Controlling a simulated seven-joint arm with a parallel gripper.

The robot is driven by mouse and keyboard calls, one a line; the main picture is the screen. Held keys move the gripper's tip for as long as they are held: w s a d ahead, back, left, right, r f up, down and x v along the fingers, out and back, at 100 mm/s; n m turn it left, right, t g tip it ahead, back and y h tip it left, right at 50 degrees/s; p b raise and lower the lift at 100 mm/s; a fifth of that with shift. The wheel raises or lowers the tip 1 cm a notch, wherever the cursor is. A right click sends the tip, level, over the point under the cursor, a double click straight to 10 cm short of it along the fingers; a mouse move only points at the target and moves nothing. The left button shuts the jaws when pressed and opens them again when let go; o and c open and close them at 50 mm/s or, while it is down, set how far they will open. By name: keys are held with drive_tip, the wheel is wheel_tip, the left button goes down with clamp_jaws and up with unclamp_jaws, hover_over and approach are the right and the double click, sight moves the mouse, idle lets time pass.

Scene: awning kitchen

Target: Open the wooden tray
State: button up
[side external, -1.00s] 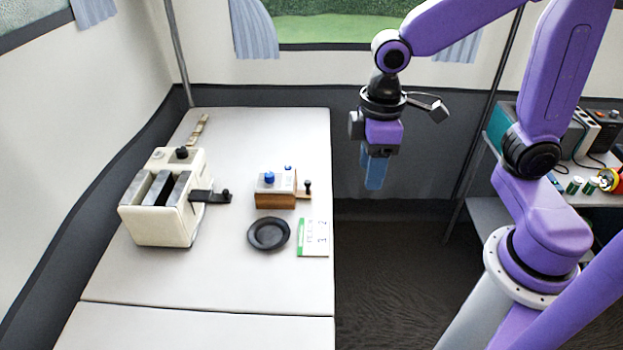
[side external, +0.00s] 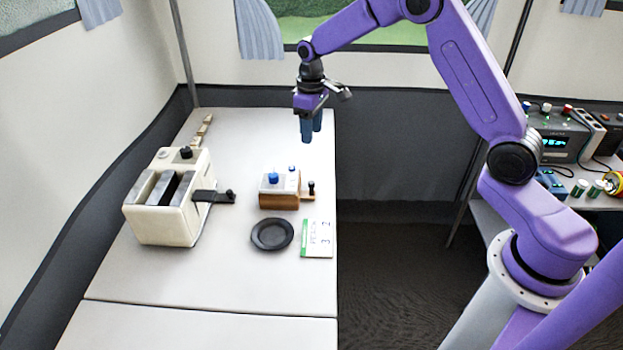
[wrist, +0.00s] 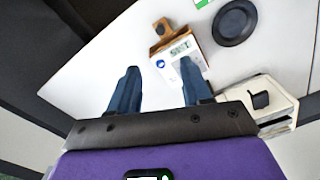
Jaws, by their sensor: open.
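A small device (side external: 278,188) with a white top, blue knobs and a wooden lower part stands on the white table. The wooden tray (side external: 305,198) shows as a short tab out of its right side, with a black knob (side external: 311,187) upright on it. In the wrist view the wooden tray (wrist: 155,42) and its black knob (wrist: 162,27) lie beyond the fingertips, near the top. My gripper (side external: 311,138) is open and empty, pointing down in the air above the back of the table, apart from the device. It also shows in the wrist view (wrist: 160,67), with its fingers spread.
A cream toaster-like appliance (side external: 160,225) with a dark lever (side external: 215,197) stands left of the device. A black dish (side external: 272,234) and a green-and-white card (side external: 317,238) lie in front. The white table (side external: 200,285) is clear toward the front and back right.

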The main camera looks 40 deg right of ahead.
sight(312, 182)
wheel_tip(312, 182, down, 17)
drive_tip(key=shift+r, duration=0.1)
idle(0.4)
drive_tip(key=shift+c, duration=0.3)
drive_tip(key=shift+s, duration=0.15)
clamp_jaws()
